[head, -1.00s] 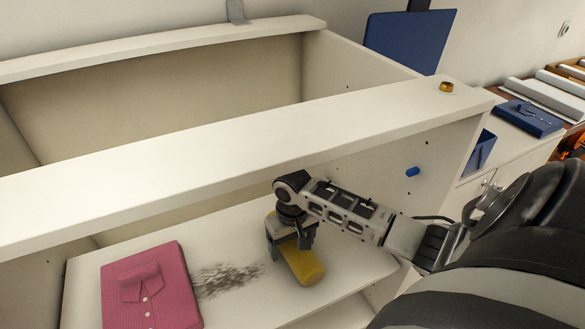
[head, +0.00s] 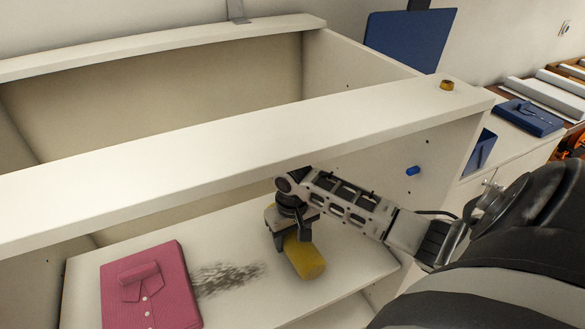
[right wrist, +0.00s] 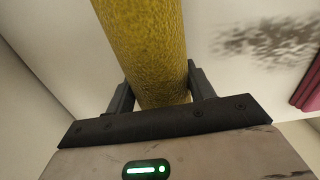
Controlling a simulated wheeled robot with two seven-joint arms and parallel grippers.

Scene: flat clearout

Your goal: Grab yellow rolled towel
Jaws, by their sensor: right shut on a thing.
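The yellow rolled towel (head: 306,259) lies on the white shelf board (head: 238,228) inside the cabinet, under my right gripper. My right gripper (head: 291,236) points down over it, with its fingers on either side of the roll. In the right wrist view the towel (right wrist: 146,45) runs between the two fingers (right wrist: 162,88), which are shut on it. Whether the towel is lifted off the board cannot be told. My left gripper is not in view.
A folded pink shirt (head: 168,295) lies on the board to the left, beside a dark smudge (head: 228,276). A thick white cabinet beam (head: 240,142) runs above and behind the gripper. A side panel with a blue peg (head: 413,170) stands to the right.

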